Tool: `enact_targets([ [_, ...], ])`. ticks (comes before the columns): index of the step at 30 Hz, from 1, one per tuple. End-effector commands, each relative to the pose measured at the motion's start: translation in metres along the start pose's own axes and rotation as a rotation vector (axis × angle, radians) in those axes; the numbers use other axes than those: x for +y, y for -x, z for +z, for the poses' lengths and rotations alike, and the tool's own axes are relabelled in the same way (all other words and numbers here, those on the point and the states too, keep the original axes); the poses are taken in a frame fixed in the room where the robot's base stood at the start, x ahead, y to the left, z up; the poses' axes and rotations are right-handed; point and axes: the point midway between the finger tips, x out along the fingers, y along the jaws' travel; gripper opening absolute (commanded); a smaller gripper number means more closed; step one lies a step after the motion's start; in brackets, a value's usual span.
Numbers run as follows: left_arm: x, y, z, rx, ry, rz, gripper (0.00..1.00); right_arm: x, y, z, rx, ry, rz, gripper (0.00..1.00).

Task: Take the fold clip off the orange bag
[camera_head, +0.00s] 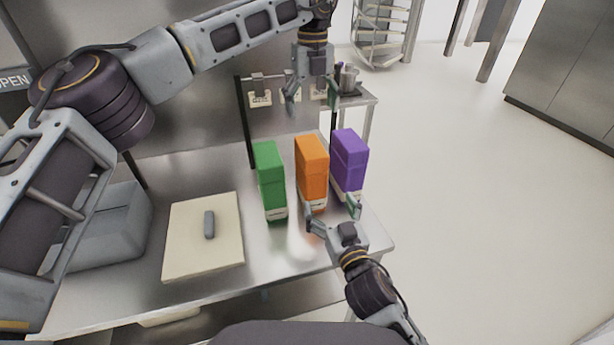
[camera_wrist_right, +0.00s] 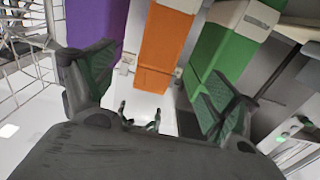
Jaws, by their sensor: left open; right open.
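The orange bag (camera_head: 312,168) stands upright on the steel table between two other bags. It also shows in the right wrist view (camera_wrist_right: 166,45), between the open fingers. I cannot make out a fold clip on it; a pale strip shows at its base. A grey oblong piece (camera_head: 209,224) lies on a cream board; I cannot tell whether it is a clip. My right gripper (camera_head: 331,211) is open and empty, low in front of the orange and purple bags. My left gripper (camera_head: 311,98) is open and empty, pointing down above and behind the bags.
A green bag (camera_head: 270,180) stands left of the orange one and a purple bag (camera_head: 350,160) right. The cream board (camera_head: 185,255) lies left on the table (camera_head: 290,260), beside a grey bin (camera_head: 115,225). A dark rack (camera_head: 246,125) with hanging pieces stands behind.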

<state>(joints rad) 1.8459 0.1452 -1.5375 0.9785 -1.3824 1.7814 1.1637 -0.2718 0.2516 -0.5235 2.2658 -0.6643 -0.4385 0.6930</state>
Motion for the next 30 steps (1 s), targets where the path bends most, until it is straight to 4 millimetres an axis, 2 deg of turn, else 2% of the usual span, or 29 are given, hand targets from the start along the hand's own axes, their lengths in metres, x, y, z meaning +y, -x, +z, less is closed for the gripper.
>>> enact_targets([
  [20,0.0,0.0,0.0,0.0,0.0,0.0,0.84,0.0,-0.001,0.0,0.0,0.0,0.0,0.88],
  [30,0.0,0.0,0.0,0.0,0.0,0.0,0.84,0.0,-0.015,0.0,0.001,0.001,0.0,0.88],
])
